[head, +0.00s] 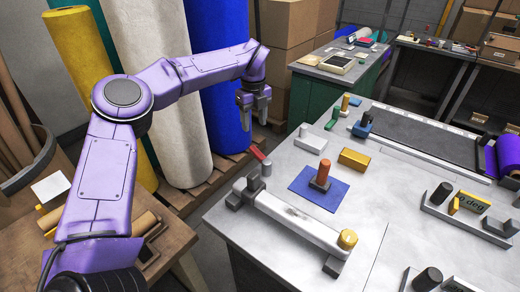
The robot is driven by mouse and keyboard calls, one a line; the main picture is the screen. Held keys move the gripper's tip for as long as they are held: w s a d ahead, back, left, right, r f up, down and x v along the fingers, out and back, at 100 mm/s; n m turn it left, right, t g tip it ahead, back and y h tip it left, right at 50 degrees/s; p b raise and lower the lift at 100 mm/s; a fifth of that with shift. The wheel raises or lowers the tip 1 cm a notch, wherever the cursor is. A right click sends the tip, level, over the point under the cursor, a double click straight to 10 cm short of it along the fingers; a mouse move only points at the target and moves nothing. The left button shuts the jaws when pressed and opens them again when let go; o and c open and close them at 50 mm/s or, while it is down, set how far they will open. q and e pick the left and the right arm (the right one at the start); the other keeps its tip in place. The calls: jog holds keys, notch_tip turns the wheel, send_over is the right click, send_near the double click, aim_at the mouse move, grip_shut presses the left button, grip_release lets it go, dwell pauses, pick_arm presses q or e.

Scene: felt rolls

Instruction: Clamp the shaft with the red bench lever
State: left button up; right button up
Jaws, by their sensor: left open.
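The red bench lever (257,153) is a short red bar at the near left corner of the grey bench. My right gripper is out of view.
An orange-handled tool (322,173) stands on a blue mat (305,192). A yellow block (354,159) and a white block (310,144) sit behind it. Tall white (170,110) and blue (222,90) rolls stand on a pallet behind my left arm. A fixture marked "deg" (465,205) is at right.

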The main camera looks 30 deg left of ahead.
aim_at(255, 149)
pick_arm(q)
notch_tip(255, 149, down, 10)
jog(key=b, duration=0.7)
jog(key=shift+d, duration=0.1)
jog(key=shift+w+f, duration=0.15)
jog(key=shift+f, duration=0.35)
jog(key=shift+r, duration=0.1)
grip_shut()
